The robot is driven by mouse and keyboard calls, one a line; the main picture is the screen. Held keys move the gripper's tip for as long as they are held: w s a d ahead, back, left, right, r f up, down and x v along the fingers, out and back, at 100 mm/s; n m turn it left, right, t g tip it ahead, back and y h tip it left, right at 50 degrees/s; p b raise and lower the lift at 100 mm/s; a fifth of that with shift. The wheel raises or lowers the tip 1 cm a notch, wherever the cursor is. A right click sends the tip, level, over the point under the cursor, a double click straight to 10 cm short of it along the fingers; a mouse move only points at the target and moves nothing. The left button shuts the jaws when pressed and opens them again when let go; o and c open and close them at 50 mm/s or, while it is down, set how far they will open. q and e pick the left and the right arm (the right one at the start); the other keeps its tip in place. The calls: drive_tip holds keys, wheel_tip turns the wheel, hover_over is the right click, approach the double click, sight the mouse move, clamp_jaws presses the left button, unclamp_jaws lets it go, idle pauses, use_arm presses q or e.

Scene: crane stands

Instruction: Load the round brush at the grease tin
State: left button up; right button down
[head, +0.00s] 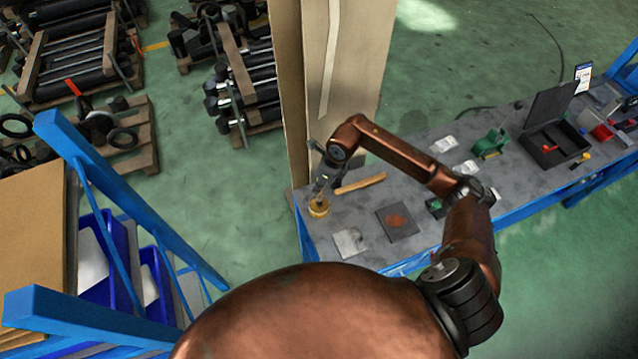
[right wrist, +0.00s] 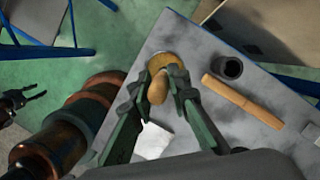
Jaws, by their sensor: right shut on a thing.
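My right gripper (head: 318,188) is at the left end of the bench, just above the round yellow tin (head: 318,207). In the right wrist view its two fingers (right wrist: 168,92) are shut on a rounded wooden handle, the round brush (right wrist: 157,90). The tin's yellow rim (right wrist: 166,60) shows just beyond the handle. The brush's bristles are hidden, so I cannot tell whether they touch the grease. A dark forked shape at the left edge of the wrist view looks like my left gripper (right wrist: 20,105); its jaws are unclear.
A wooden stick (head: 360,184) lies right of the tin. A dark round cup (right wrist: 229,68) stands near it. A pale sheet (head: 350,242) and a dark plate with a brown patch (head: 383,221) lie nearer me. A green block (head: 490,144) and an open black case (head: 552,140) stand farther right.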

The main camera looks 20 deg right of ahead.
drive_tip(key=shift+f+b, duration=0.45)
idle(1.1)
drive_tip(key=shift+f+b, duration=0.15)
drive_tip(key=shift+b, duration=0.15)
idle(1.3)
drive_tip(key=shift+r+p, duration=0.35)
drive_tip(key=shift+r, duration=0.45)
drive_tip(key=shift+r+p, duration=1.05)
drive_tip(key=shift+r, duration=1.75)
